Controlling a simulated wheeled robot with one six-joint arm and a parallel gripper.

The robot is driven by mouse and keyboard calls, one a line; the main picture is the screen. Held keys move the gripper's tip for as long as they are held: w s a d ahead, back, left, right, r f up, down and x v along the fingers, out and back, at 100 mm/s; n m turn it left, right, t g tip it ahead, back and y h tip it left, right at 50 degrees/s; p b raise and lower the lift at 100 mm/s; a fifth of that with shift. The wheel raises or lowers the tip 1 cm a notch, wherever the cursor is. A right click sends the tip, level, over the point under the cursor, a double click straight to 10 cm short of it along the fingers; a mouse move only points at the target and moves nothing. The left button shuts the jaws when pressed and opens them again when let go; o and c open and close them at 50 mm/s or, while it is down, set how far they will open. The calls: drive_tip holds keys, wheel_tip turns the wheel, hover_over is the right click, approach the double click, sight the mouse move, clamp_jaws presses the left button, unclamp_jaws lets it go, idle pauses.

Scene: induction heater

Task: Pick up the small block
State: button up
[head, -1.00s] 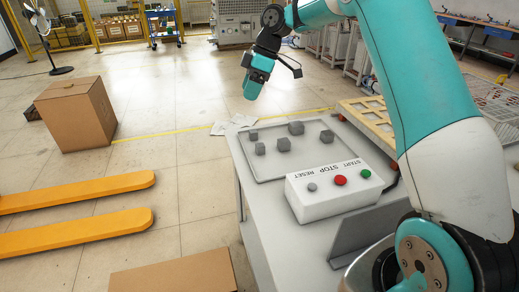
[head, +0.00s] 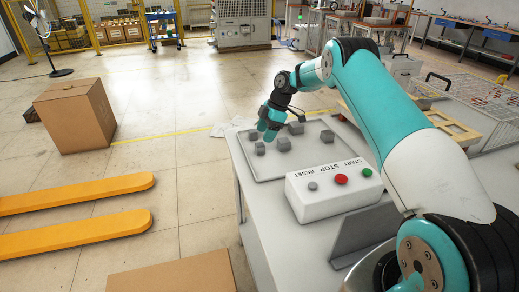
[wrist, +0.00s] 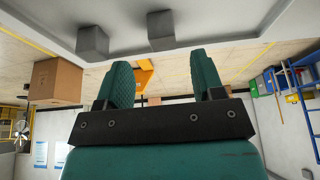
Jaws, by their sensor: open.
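Several small grey blocks lie in a shallow grey tray (head: 262,174) on the white table. One block (head: 259,148) is at the left, one (head: 284,143) near the middle, one (head: 296,127) behind and one (head: 327,136) at the right. Another block (head: 253,136) is at the back left, beside my gripper. My gripper (head: 268,134) hangs over the back left of the tray. In the wrist view the gripper (wrist: 159,60) is open and empty, its teal fingers apart. Two blocks (wrist: 92,42) (wrist: 161,28) show beyond the fingertips, apart from them.
A white button box (head: 330,190) with red, green and grey buttons stands in front of the tray. A grey angled plate (head: 366,233) stands nearer me. A wooden frame (head: 450,125) is at the right. A cardboard box (head: 75,115) and yellow forks (head: 75,233) are on the floor left.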

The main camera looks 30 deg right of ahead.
sight(260, 144)
drive_tip(key=shift+s+p+x, duration=0.2)
drive_tip(key=shift+p+x, duration=0.55)
drive_tip(key=shift+x, duration=2.2)
drive_tip(key=c, duration=1)
drive_tip(key=shift+w, duration=0.1)
clamp_jaws()
drive_tip(key=shift+r, duration=0.15)
